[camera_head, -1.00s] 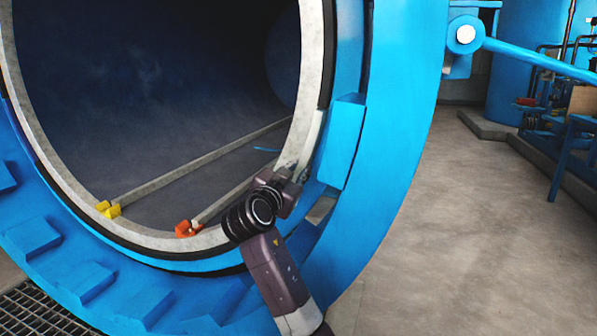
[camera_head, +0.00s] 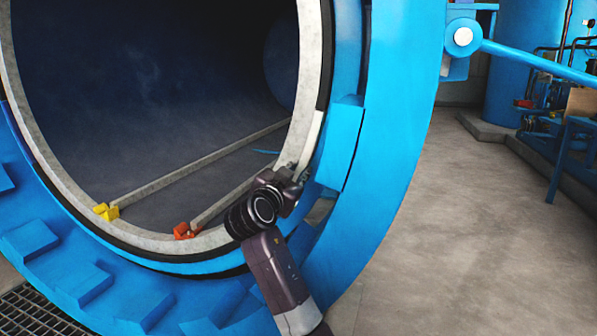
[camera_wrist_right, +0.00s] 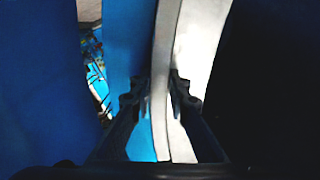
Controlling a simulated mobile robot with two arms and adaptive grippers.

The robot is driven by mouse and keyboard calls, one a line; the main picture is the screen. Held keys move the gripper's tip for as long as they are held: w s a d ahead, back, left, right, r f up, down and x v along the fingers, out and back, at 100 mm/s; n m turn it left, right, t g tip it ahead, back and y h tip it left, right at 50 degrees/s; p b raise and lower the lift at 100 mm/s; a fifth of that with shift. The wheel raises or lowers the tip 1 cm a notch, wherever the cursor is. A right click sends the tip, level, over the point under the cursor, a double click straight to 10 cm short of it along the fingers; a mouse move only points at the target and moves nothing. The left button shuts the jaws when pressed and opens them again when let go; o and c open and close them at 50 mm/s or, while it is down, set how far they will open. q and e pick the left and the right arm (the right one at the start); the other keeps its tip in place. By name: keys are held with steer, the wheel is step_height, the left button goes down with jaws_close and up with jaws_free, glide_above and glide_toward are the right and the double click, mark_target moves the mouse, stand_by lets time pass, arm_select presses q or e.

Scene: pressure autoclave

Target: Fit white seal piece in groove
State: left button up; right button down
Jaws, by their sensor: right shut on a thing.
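The white seal piece (camera_head: 314,138) is a short curved strip at the lower right of the round opening. My right gripper (camera_head: 296,174) is shut on it near its lower end. In the right wrist view the strip (camera_wrist_right: 160,95) runs upright between the two fingers (camera_wrist_right: 158,100). The groove (camera_head: 200,257) shows as a dark band around the grey ring (camera_head: 312,60). The piece lies along this band, beside the grey ring; I cannot tell whether it is seated. My left gripper is not in view.
A blue outer ring (camera_head: 400,130) with a raised blue block (camera_head: 341,145) stands just right of the piece. Yellow (camera_head: 106,211) and orange (camera_head: 187,231) rail ends sit inside the opening. Open floor (camera_head: 470,220) lies to the right.

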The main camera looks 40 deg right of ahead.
steer(key=c, duration=1.8)
jaws_free()
steer(key=shift+d, duration=0.1)
steer(key=shift+o, duration=0.2)
steer(key=shift+f, duration=0.1)
steer(key=v, duration=1.2)
